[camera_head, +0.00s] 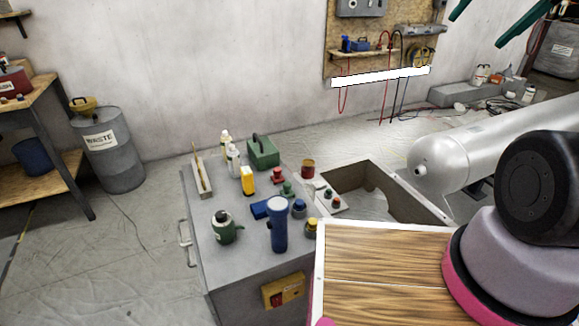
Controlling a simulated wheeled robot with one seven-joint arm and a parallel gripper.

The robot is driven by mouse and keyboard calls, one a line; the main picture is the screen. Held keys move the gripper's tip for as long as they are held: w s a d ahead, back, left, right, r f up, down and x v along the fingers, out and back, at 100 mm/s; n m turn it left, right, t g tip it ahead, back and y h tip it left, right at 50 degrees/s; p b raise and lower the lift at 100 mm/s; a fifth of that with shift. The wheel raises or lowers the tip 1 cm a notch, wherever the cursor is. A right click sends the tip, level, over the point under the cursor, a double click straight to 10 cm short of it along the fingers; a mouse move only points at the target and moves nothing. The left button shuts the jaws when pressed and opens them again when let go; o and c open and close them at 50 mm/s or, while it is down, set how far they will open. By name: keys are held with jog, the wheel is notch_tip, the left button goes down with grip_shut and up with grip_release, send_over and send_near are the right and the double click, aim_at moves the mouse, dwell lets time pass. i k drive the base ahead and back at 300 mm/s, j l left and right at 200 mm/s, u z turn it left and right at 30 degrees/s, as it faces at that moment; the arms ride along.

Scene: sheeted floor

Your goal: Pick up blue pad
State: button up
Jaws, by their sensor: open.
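The blue pad (261,209) looks like a small flat blue block lying on the grey workbench top (193,232). It lies just left of an upright blue cylinder (278,226), which stands very close to it. My gripper (476,31) shows only as two dark green fingers at the upper right edge, spread apart with nothing between them. It is well away from the pad, up and to the right. The rest of the gripper is out of frame.
An open recess (365,185) is at the bench's right. A silver cylinder (490,148) lies beyond it. Floor at left is mostly clear.

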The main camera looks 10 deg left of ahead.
aim_at(259, 210)
jog(key=k+j+u, duration=0.1)
jog(key=j+u, duration=0.9)
